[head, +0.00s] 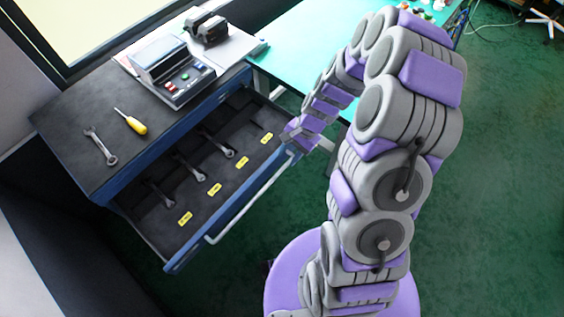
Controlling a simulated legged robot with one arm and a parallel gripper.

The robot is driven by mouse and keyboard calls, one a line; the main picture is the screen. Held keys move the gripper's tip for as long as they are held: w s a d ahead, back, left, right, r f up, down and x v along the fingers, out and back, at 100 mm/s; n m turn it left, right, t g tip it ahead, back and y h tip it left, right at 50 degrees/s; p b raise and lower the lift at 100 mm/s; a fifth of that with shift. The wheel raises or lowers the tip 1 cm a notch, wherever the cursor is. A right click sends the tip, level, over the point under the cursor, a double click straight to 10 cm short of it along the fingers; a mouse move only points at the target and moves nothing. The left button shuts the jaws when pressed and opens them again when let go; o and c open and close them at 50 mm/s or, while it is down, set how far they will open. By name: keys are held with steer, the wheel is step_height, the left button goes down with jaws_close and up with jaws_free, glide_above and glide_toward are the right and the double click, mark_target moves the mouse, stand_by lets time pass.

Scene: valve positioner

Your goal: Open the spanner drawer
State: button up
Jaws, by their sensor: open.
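The spanner drawer (150,228) stands pulled out from the blue cabinet (110,186), with its dark inside showing. Several spanners (190,168) lie in it in a row, each near a yellow label (214,190). A silver bar handle (250,198) runs along the drawer's front. My gripper (291,137) is small in the head view, by the right end of the drawer front, close to the handle's right end. It is open. Whether its fingers are around the handle or only beside it, I cannot tell.
A loose spanner (101,146) and a yellow screwdriver (131,122) lie on the cabinet top. A grey device with buttons (172,70) and a black device (208,28) stand behind them. A turquoise table (300,50) adjoins at the right. Green floor (480,180) is clear at the right.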

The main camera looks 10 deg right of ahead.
steer(key=v, duration=0.3)
steer(key=shift+w+d+r, duration=0.1)
steer(key=shift+d+r, duration=0.05)
steer(key=shift+r, duration=0.1)
stand_by(0.4)
steer(key=s+a+r+n+h+b, duration=0.25)
steer(key=s+r+n, duration=0.35)
steer(key=s+r, duration=0.4)
steer(key=s+d+r+n+h+b, duration=0.1)
steer(key=s+r+n+b, duration=0.1)
steer(key=s, duration=0.6)
steer(key=s+d+r+n+h+b, duration=0.1)
steer(key=s+r+n, duration=0.1)
steer(key=s, duration=0.6)
steer(key=shift+d+r+g+b, duration=0.3)
steer(key=shift+r+b, duration=0.1)
steer(key=shift+r, duration=0.1)
steer(key=shift+w+a, duration=0.1)
steer(key=shift+a, duration=0.05)
